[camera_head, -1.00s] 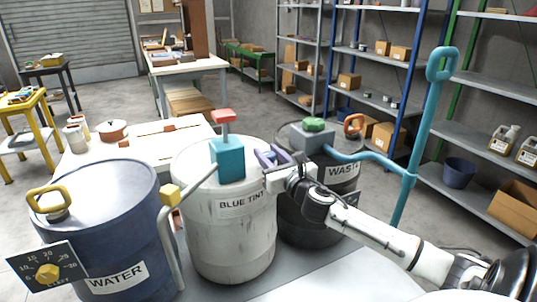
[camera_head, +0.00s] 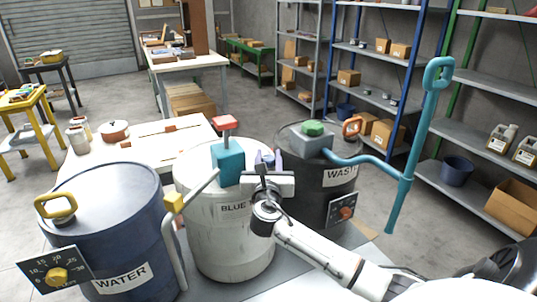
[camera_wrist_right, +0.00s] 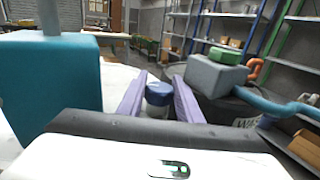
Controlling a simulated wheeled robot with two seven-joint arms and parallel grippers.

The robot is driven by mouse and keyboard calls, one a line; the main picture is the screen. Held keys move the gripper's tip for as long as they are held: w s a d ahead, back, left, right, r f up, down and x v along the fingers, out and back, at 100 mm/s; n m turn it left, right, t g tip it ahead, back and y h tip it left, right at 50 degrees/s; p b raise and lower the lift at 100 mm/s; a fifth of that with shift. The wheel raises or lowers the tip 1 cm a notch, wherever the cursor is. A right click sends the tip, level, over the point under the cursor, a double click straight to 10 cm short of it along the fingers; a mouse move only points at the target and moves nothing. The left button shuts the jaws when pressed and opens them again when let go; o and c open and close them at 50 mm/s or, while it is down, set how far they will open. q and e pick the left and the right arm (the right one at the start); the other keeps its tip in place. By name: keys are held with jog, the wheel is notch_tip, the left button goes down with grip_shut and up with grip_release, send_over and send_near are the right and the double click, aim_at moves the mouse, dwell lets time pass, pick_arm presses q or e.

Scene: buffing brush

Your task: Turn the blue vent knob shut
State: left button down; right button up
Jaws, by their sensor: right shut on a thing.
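The blue vent knob (camera_wrist_right: 158,94) has a blue cap on a pale stem in the right wrist view. It stands on the lid of the white BLUE TINT drum (camera_head: 235,245), to the right of the teal block (camera_head: 228,165). My right gripper (camera_head: 267,160) is shut on the knob, with one purple finger on each side of it in the wrist view. In the head view the gripper and wrist hide most of the knob and part of the drum's label. My left gripper is not in view.
A dark blue WATER drum (camera_head: 105,215) with a yellow handle and dial stands to the left. A black WASTE drum (camera_head: 310,195) with a green-topped grey block stands to the right. A bent teal pipe (camera_head: 408,165) rises beside it.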

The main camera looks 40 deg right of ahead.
jog(key=shift+m+g+h, duration=1)
jog(key=shift+g, duration=0.2)
jog(key=o, duration=1)
jog(key=shift+o, duration=0.2)
